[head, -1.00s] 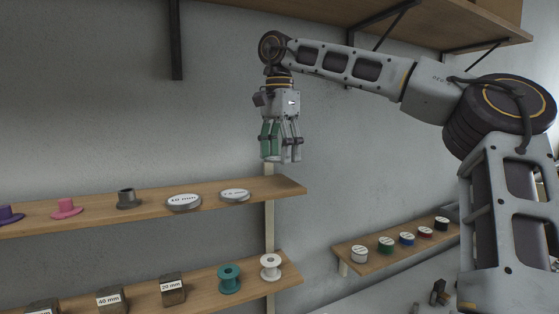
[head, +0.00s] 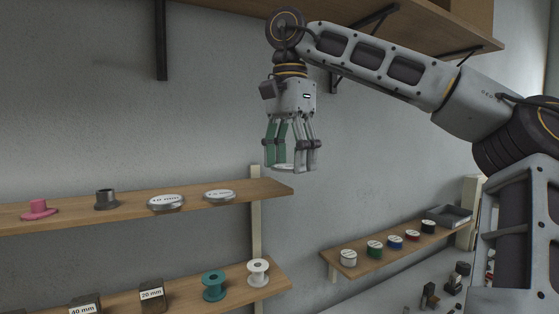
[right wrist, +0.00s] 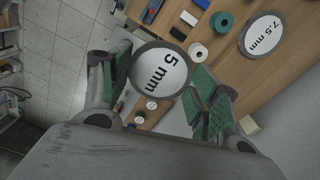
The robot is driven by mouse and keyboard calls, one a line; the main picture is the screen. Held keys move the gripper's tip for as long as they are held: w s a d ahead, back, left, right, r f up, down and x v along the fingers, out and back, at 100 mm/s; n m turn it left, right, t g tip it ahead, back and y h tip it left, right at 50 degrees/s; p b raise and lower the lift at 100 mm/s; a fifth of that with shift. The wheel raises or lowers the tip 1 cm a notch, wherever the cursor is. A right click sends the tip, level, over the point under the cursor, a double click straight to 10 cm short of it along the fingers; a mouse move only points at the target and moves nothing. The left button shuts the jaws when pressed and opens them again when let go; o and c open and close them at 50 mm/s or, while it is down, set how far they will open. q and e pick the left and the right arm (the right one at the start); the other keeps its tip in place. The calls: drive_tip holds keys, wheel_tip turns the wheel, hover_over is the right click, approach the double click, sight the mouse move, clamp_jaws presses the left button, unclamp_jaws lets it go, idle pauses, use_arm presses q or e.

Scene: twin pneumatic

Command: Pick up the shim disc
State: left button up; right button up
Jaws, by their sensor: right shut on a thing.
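A round shim disc labelled "5 mm" (right wrist: 160,72), white-faced with a grey rim, sits between the green-padded fingers of my right gripper (right wrist: 158,90) in the right wrist view. In the head view the right gripper (head: 291,160) hangs pointing down, and the pale disc (head: 284,167) shows between its fingertips. The gripper is shut on this disc and holds it in the air beside the right end of the upper shelf. Two other discs lie on that shelf: one (head: 167,202) on the left and the 7.5 mm disc (head: 220,195) nearer the end. My left gripper is not in view.
The upper shelf (head: 270,187) also carries a grey flanged bushing (head: 106,199) and a pink one (head: 39,209). Below are labelled blocks, a teal spool (head: 214,285) and a white spool (head: 258,272). A right-hand shelf (head: 334,268) holds several coloured rolls and a grey tray (head: 448,216).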

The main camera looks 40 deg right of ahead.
drive_tip(key=s+a, duration=0.2)
drive_tip(key=s, duration=0.5)
drive_tip(key=shift+s+a, duration=0.25)
drive_tip(key=shift+s, duration=0.1)
idle(0.4)
drive_tip(key=o, duration=0.4)
drive_tip(key=c, duration=0.5)
